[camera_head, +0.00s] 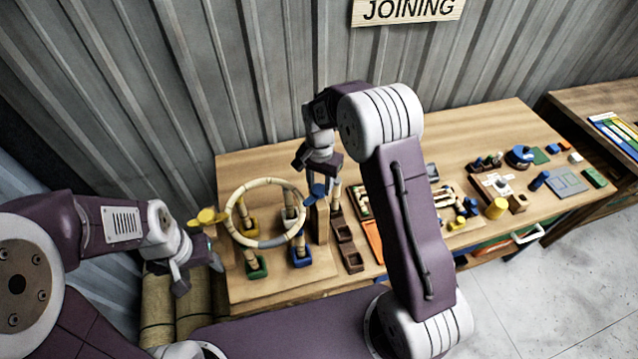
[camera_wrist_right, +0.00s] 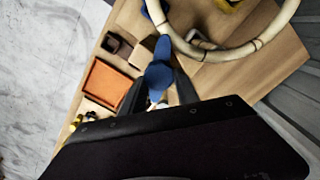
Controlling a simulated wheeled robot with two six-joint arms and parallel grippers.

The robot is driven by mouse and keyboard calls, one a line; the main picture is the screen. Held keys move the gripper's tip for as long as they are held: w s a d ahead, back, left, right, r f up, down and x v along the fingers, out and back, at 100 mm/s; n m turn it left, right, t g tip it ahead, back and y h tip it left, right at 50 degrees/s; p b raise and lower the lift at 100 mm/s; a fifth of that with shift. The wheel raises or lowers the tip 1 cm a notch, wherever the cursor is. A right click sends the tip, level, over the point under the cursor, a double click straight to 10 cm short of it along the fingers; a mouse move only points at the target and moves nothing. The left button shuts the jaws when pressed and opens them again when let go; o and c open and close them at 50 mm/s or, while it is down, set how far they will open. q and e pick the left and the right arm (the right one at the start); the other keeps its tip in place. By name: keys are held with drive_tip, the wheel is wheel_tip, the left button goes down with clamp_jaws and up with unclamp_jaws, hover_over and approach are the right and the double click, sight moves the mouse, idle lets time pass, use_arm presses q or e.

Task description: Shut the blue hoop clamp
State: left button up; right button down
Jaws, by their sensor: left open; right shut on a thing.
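The rattan hoop (camera_head: 265,183) stands over pegs in coloured bases at the left of the table. The blue hoop clamp (camera_head: 318,190) is at the hoop's right side, on a wooden post (camera_head: 320,220). My right gripper (camera_head: 318,174) is shut on the clamp's blue handle (camera_wrist_right: 158,78), which shows between its fingers in the right wrist view. The hoop (camera_wrist_right: 245,48) passes just beyond the handle there. Whether the clamp is fully shut on the hoop I cannot tell. My left gripper (camera_head: 199,272) is open and empty, left of the table, below a yellow clamp (camera_head: 207,216).
The orange tray also shows in the right wrist view (camera_wrist_right: 106,82). My right arm hides part of the table's middle. Several small tools and parts fill the right half.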

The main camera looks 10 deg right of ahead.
sight(321, 187)
drive_tip(key=m, duration=0.5)
drive_tip(key=shift+d+r, duration=0.1)
drive_tip(key=shift+r, duration=0.05)
drive_tip(key=shift+m, duration=0.3)
idle(0.3)
drive_tip(key=c, duration=0.9)
unclamp_jaws()
wheel_tip(321, 187, up, 9)
drive_tip(key=b, duration=0.2)
drive_tip(key=shift+b, duration=0.3)
drive_tip(key=shift+s, duration=0.1)
